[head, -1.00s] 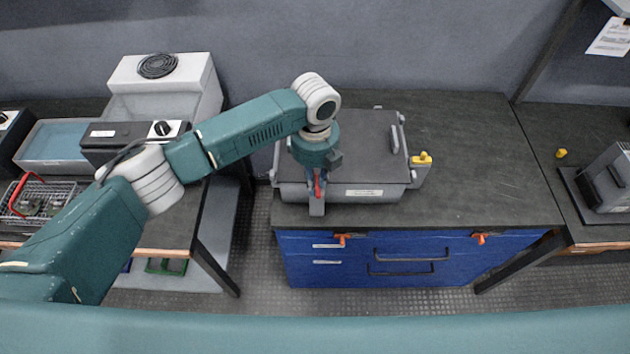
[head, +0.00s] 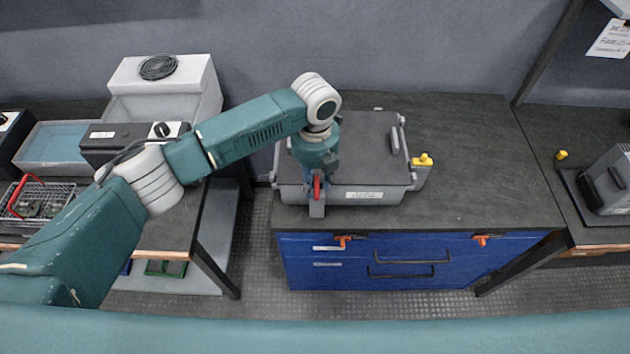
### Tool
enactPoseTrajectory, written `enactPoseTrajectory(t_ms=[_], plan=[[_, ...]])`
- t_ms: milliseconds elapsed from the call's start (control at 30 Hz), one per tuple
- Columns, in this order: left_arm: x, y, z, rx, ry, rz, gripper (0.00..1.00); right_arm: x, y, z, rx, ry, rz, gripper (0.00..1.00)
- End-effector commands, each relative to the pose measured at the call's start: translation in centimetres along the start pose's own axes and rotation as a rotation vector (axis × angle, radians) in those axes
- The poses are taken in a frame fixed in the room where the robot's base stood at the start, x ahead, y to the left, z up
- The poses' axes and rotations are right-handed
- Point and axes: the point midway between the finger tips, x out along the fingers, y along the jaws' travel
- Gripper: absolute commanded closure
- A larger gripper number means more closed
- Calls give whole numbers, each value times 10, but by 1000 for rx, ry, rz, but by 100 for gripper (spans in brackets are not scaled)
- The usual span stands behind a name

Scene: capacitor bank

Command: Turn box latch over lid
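The grey box (head: 345,197) stands on the dark top of the blue cabinet, with its flat dark lid (head: 372,150) down. A small red latch (head: 317,187) shows at the box's front left. My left gripper (head: 318,180) points down right over the latch. Its fingers are small and partly hidden by the wrist, so I cannot tell whether they are open or shut on it. A grey handle-like bar (head: 396,139) is at the lid's right edge. My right gripper is not in view.
A yellow-topped block (head: 422,161) is at the box's right side. The worktop (head: 480,160) to the right is clear. The blue drawers (head: 410,262) below have orange latches (head: 347,240). A basket with a red handle (head: 40,198) stands at the left.

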Motion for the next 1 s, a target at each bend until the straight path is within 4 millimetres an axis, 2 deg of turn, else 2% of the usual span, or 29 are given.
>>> enactPoseTrajectory(t_ms=[367, 467, 800, 1000], plan=[[-4, 0, 0, -2, 1, 0, 64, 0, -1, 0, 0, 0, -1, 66], [-17, 0, 0, -1, -1, 0, 64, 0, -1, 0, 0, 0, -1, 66], [-88, 0, 0, 0, -2, 0, 64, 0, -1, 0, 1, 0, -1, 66], [-113, 0, 0, -1, 0, 0, 64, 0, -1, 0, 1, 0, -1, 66]])
